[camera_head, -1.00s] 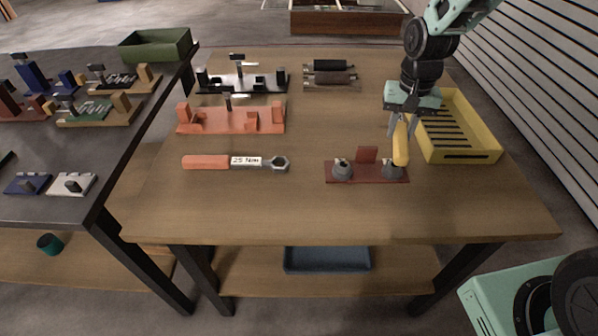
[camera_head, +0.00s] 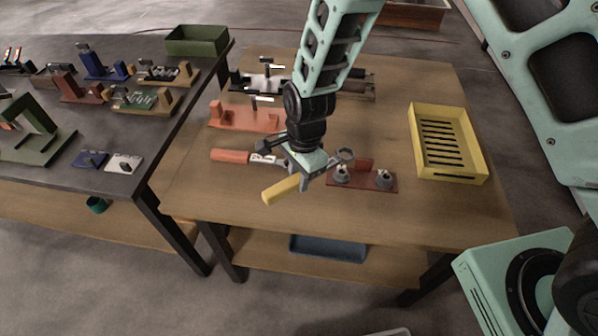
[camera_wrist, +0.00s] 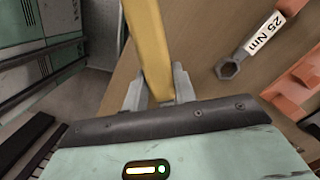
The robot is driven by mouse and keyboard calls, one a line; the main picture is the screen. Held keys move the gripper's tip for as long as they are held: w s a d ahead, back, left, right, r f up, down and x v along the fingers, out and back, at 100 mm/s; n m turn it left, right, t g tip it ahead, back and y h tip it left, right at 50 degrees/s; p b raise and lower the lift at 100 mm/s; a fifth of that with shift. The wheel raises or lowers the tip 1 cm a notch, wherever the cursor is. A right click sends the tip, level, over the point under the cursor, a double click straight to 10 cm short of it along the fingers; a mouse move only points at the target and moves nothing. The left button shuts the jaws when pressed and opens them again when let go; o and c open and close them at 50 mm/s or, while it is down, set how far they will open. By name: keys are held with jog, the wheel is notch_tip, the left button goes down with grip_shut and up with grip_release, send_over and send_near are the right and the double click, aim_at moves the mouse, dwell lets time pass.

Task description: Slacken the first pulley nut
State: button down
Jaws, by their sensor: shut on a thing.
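The dark red pulley base (camera_head: 362,183) lies on the wooden table with two grey pulleys, the left one (camera_head: 341,175) and the right one (camera_head: 383,179), each with a small light piece on top. I cannot tell which is the first. My gripper (camera_head: 303,183) is shut on a yellow tool (camera_head: 280,190), held left of the base above the table's front part. The tool's working end is not clear. In the wrist view the yellow tool (camera_wrist: 150,45) sits between both fingers of my gripper (camera_wrist: 158,88). An orange-handled wrench marked 25 Nm (camera_head: 230,156) lies further left; its ring end shows in the wrist view (camera_wrist: 229,69).
A yellow slatted tray (camera_head: 422,170) stands at the right. An orange fixture (camera_head: 235,121) and a black fixture (camera_head: 243,83) stand at the back left. A dark side table (camera_head: 50,168) holds several fixtures. The table's front strip is clear.

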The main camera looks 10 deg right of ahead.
jog(key=shift+r, duration=0.1)
jog(key=shift+f+b, duration=1.3)
jog(key=shift+f, duration=1.1)
jog(key=shift+f+b, duration=0.8)
jog(key=shift+f, duration=0.7)
jog(key=c, duration=2.1)
grip_release()
grip_shut()
jog(key=shift+s+d+n, duration=0.3)
jog(key=shift+s+n, duration=0.15)
jog(key=shift+s, duration=0.05)
jog(key=shift+s+d+n, duration=0.25)
jog(key=shift+s+n, duration=0.2)
jog(key=shift+s, duration=0.1)
